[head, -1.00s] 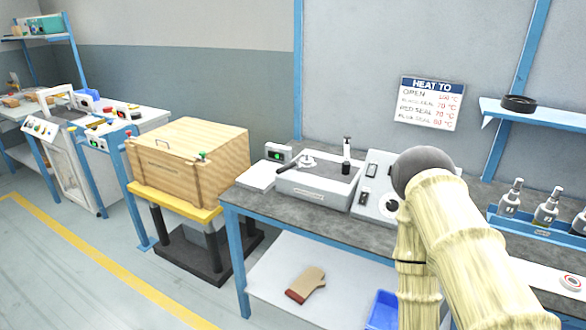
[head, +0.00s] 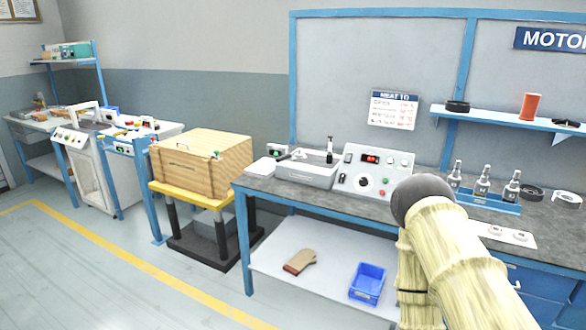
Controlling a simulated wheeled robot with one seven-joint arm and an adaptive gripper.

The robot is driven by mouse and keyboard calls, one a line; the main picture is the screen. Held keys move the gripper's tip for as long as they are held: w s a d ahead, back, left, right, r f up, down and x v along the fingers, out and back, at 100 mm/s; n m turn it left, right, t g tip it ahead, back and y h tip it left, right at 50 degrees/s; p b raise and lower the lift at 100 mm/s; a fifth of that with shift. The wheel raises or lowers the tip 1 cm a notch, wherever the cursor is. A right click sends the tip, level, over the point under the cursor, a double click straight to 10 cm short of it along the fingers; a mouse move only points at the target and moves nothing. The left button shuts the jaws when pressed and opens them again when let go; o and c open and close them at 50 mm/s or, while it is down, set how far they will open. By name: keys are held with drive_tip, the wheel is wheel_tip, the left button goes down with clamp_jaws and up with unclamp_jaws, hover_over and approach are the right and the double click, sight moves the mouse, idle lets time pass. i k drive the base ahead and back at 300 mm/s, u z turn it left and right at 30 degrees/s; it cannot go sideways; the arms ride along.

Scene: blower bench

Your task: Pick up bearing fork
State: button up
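I cannot surely pick out the bearing fork at this size. A small tool with a dark handle and a pale round end (head: 297,155) lies on the grey box-shaped unit (head: 308,174) at the bench's left end; it may be the fork. My gripper is not in view. Only my arm shows, in front of the bench at the lower right, and it hides part of the bench front.
A control box with a red display (head: 372,172) stands beside the unit. A blue rack (head: 487,203) holds several metal bottles. A wooden crate (head: 201,160) sits left of the bench. Floor at left is clear.

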sight(286, 156)
drive_tip(key=u, duration=0.65)
drive_tip(key=i, duration=0.5)
drive_tip(key=u, duration=0.75)
drive_tip(key=i, duration=1.15)
drive_tip(key=z, duration=0.8)
drive_tip(key=i, duration=1.05)
drive_tip(key=z, duration=0.95)
